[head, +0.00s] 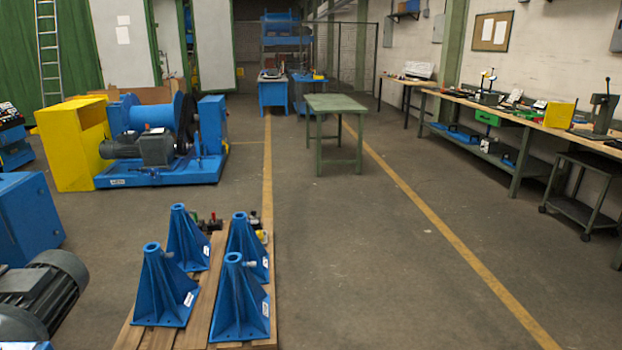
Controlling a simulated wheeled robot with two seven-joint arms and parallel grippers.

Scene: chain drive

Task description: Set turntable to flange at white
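I cannot make out a turntable, or a flange at white, for certain in the head view. A blue machine (160,172) with a large blue drum (152,115) and a dark grey motor (126,146) stands at the left, on a blue base. A dark round wheel (186,122) sits at the drum's right end, partly hidden. Neither of my grippers is in view.
Blue pedestals (168,290) stand on a wooden pallet (196,318) in front. A yellow box (75,146) is beside the machine. A green table (336,104) stands mid-floor. A workbench (510,118) with tools runs along the right wall. The floor (400,250) at centre right is clear.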

